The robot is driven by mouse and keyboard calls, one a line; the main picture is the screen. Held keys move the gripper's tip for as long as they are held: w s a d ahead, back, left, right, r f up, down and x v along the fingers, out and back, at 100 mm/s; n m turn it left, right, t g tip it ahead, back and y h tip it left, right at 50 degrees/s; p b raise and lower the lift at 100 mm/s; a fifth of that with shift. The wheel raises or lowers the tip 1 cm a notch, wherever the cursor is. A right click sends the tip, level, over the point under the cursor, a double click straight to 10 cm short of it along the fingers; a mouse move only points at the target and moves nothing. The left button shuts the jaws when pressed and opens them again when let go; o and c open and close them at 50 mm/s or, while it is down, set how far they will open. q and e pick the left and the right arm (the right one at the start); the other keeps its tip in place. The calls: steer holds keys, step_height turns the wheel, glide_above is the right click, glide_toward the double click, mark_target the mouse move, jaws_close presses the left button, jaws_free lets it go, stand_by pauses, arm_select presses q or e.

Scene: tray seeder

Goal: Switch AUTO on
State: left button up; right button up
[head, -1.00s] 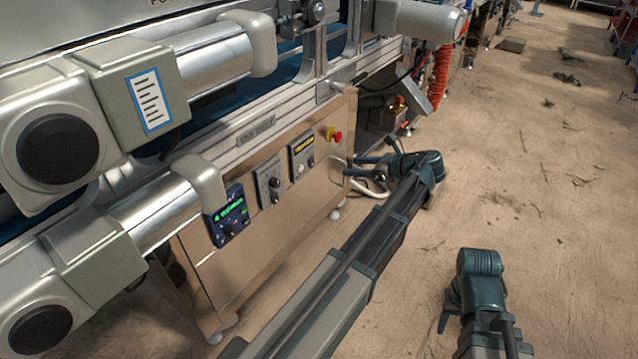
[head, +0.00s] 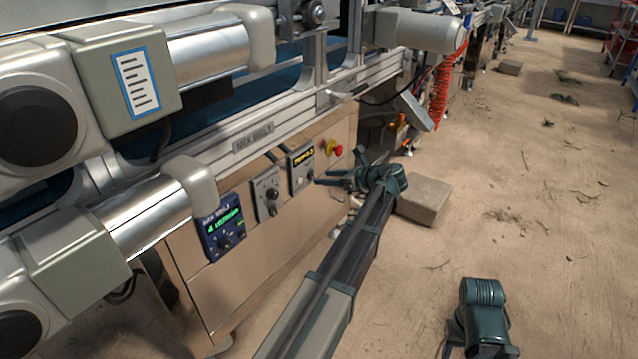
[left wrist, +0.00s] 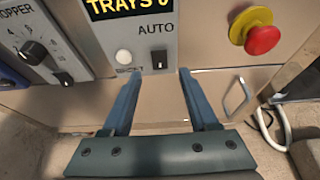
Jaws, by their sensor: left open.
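The AUTO switch (left wrist: 159,59) is a small black knob under the AUTO label on a grey panel (head: 296,183). Which way it is set is too small to tell. A white RESET button (left wrist: 123,57) is to its left, its label partly covered by a finger. A yellow-on-black display (left wrist: 130,8) reading TRAYS 0 is above. My left gripper (head: 324,177) is open and empty in front of the panel. In the left wrist view its fingertips (left wrist: 158,75) lie either side of the line below the switch; contact cannot be told.
A red emergency stop (left wrist: 263,40) on a yellow base and a metal handle (left wrist: 237,97) are right of the panel. The HOPPER panel (head: 266,194) and a blue panel with a green display (head: 222,229) are to its left. A block (head: 424,200) lies on the floor.

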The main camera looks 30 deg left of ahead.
mark_target(313, 177)
arm_select(q)
steer(key=shift+b+x, duration=0.45)
steer(key=shift+x, duration=1.4)
jaws_close()
